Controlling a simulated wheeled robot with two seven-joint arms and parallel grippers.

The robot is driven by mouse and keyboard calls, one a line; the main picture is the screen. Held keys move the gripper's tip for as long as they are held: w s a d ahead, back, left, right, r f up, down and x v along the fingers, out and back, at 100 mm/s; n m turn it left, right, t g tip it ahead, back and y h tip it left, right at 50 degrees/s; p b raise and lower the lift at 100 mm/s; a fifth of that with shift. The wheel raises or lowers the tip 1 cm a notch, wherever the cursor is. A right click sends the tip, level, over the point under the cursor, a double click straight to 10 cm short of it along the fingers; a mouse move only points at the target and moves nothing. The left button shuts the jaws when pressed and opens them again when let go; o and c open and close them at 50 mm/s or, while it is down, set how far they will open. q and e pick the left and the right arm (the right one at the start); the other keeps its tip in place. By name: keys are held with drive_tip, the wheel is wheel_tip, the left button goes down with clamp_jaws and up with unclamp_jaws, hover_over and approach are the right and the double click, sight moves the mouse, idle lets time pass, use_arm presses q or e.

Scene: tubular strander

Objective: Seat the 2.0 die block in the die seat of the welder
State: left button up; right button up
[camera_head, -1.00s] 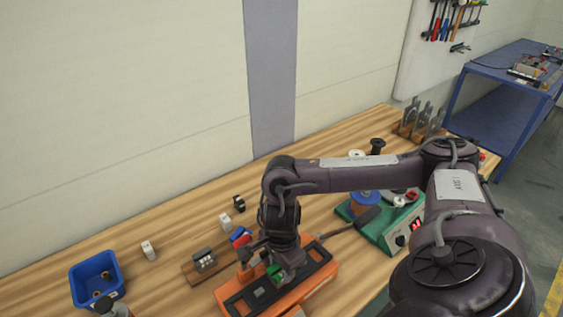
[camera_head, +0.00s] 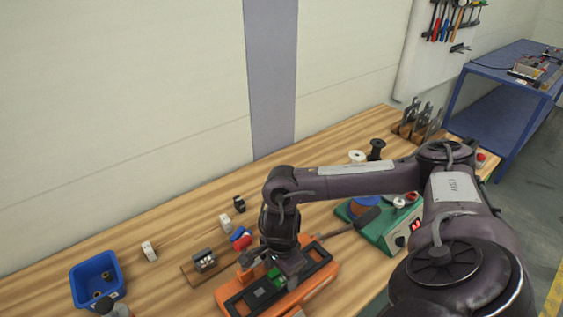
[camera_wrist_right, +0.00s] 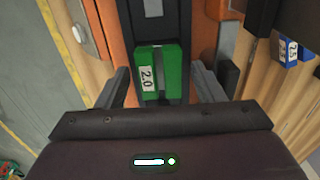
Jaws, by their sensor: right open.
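The green 2.0 die block (camera_wrist_right: 158,70) lies in the dark channel of the orange welder (camera_wrist_right: 210,22), its label facing my right wrist camera. It also shows in the head view (camera_head: 276,278), partly covered by my gripper. My right gripper (camera_wrist_right: 163,88) is open, with one finger on each side of the block and a visible gap on both sides. In the head view the orange welder (camera_head: 234,305) stands on the bench below my right arm. The die seat itself is not clearly distinguishable under the block.
A blue die block marked 2.5 (camera_wrist_right: 290,48) stands close to the welder, beside a red one (camera_head: 240,243). A wooden stand with a grey block (camera_head: 204,261), a blue bin (camera_head: 97,279) and a green machine (camera_head: 392,234) flank the welder.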

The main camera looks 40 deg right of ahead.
drive_tip(key=shift+r, duration=0.2)
wheel_tip(320, 180, up, 4)
drive_tip(key=shift+w+f, duration=0.1)
wheel_tip(320, 180, up, 8)
drive_tip(key=p, duration=0.5)
